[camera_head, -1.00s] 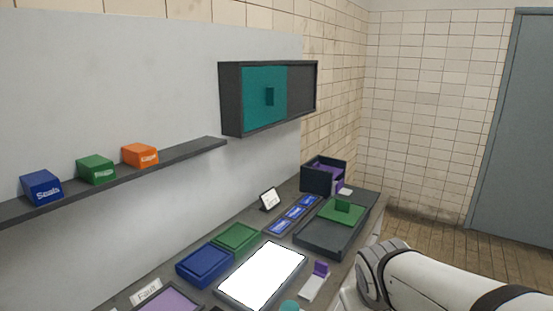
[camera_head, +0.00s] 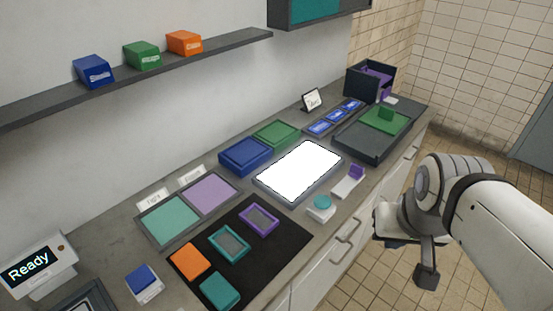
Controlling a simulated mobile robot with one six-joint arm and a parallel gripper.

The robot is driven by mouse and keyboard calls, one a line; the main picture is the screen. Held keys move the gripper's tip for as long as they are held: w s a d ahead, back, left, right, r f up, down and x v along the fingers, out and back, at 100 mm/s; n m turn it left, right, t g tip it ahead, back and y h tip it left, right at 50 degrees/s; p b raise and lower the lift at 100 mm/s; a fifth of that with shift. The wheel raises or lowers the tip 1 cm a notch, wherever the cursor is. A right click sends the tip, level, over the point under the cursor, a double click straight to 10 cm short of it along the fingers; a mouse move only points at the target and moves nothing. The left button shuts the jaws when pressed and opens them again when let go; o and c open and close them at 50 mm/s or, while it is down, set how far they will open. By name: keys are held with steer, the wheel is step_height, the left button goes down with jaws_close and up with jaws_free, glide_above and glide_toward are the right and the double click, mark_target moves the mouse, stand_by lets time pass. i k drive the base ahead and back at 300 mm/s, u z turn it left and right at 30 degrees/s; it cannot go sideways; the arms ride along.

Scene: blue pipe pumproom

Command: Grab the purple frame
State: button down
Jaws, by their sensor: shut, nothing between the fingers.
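My gripper (camera_head: 427,276) hangs at the right, beyond the counter's front edge and above the tiled floor. It is apart from the frame, shut and empty.
An orange block (camera_head: 190,261) and a teal block (camera_head: 220,291) also lie on the mat. A lit white panel (camera_head: 298,172) is behind it. A teal button (camera_head: 322,202) and a purple-tabbed holder (camera_head: 349,183) stand between the mat and my arm.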

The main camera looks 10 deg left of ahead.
mark_target(261, 221)
steer(key=u, duration=6)
steer(key=i, duration=0.1)
steer(key=z, duration=2.75)
steer(key=k, duration=1.45)
steer(key=z, duration=1.4)
steer(key=i, duration=0.75)
